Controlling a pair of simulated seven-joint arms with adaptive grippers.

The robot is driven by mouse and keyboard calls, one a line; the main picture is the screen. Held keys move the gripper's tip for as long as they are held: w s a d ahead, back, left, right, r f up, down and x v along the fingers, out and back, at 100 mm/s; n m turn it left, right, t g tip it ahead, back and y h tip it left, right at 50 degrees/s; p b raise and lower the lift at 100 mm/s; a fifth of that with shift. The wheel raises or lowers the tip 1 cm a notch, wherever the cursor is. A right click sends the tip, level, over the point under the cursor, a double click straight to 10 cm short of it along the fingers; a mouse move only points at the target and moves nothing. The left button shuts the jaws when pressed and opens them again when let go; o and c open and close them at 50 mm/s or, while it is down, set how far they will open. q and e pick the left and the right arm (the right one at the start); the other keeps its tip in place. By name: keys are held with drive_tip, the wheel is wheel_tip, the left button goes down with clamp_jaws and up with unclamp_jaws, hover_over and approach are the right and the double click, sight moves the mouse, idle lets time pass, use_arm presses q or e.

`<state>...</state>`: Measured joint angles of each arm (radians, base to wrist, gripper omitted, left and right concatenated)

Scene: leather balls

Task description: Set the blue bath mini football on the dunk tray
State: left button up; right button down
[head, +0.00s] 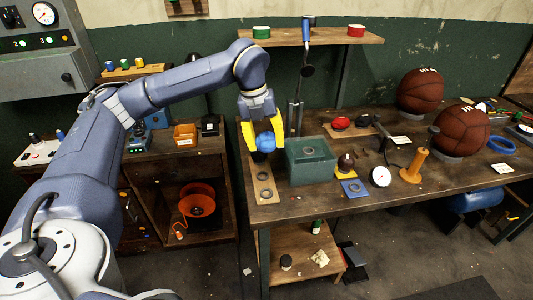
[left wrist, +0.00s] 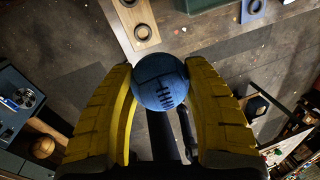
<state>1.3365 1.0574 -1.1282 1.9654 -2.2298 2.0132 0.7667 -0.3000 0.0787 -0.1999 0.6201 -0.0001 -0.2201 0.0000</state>
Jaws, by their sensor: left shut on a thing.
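The blue mini football (head: 266,141) is between the yellow fingers of my left gripper (head: 263,138), which is shut on it. In the left wrist view the blue ball (left wrist: 162,82) shows dark lacing and is gripped from both sides. It is held above the left end of the bench, over a wooden board with rings (head: 264,177). A teal green open box (head: 311,168), which may be the dunk tray, stands just right of the ball; its edge shows in the left wrist view (left wrist: 198,4). My right gripper is not in view.
A blue plate with a ring (head: 362,193) lies in front of the teal box. A metal stand (head: 296,105) rises behind it. A white dial (head: 381,176), an orange-handled tool (head: 415,165) and two large brown balls (head: 421,90) are farther right.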

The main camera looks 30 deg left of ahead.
use_arm(q)
drive_tip(key=shift+r, duration=0.55)
wheel_tip(320, 180, up, 4)
drive_tip(key=w+d, duration=0.2)
drive_tip(key=d, duration=0.1)
wheel_tip(320, 180, up, 5)
drive_tip(key=n+t+y, duration=0.1)
drive_tip(key=n, duration=0.8)
hover_over(310, 151)
drive_tip(key=f, duration=1.3)
drive_tip(key=s+f, duration=0.1)
drive_tip(key=f, duration=0.5)
drive_tip(key=shift+a+f, duration=0.15)
drive_tip(key=shift+f, duration=0.15)
drive_tip(key=shift+f, duration=0.1)
drive_tip(key=o, duration=1.2)
drive_tip(key=v, duration=1.2)
